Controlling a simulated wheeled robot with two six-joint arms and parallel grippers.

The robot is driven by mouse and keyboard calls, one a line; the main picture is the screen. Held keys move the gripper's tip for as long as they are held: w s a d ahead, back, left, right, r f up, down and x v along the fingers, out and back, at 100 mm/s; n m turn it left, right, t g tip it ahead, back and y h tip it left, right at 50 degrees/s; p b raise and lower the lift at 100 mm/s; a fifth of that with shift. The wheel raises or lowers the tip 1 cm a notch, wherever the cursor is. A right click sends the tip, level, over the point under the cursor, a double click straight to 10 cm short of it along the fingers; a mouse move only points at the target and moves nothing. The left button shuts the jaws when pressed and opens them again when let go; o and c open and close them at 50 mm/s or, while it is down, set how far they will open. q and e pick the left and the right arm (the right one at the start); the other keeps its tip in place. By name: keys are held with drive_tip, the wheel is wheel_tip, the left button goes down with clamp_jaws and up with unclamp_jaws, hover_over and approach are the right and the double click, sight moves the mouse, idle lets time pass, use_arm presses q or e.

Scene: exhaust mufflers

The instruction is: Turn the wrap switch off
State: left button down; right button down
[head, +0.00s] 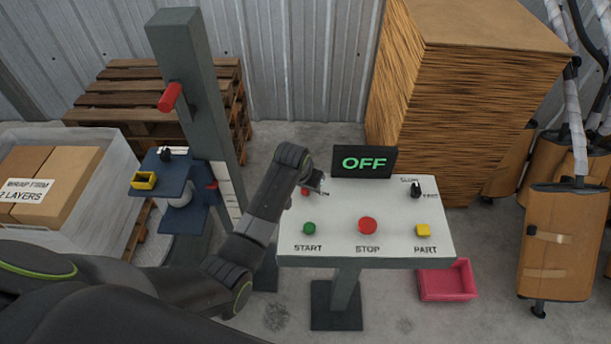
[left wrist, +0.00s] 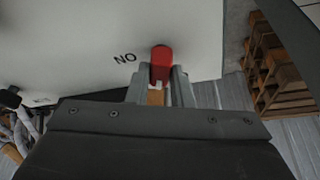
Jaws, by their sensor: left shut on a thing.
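A white control panel (head: 338,212) stands on a grey post, and the dark display (head: 364,162) behind it reads OFF in green. The red wrap switch (head: 305,191) is at the panel's far left corner, mostly hidden by my arm in the head view. In the left wrist view the red switch (left wrist: 161,56) stands between the fingers of my left gripper (left wrist: 161,82), which is shut on it. The ON label beside it appears upside down there. My left gripper (head: 313,182) reaches over the panel's far left corner in the head view. My right gripper is not in view.
The panel also has a green START button (head: 309,228), a red STOP button (head: 368,226), a yellow PART button (head: 423,230) and a black knob (head: 416,190). A grey column (head: 194,80) stands left. A pink bin (head: 447,281) sits on the floor below right.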

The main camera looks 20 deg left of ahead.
use_arm(q)
drive_tip(key=shift+d+r+n+y, duration=0.1)
drive_tip(key=shift+n+y, duration=0.2)
drive_tip(key=shift+n, duration=0.5)
drive_tip(key=shift+n+y, duration=0.6)
drive_tip(key=shift+n, duration=0.9)
drive_tip(key=c, duration=1.3)
unclamp_jaws()
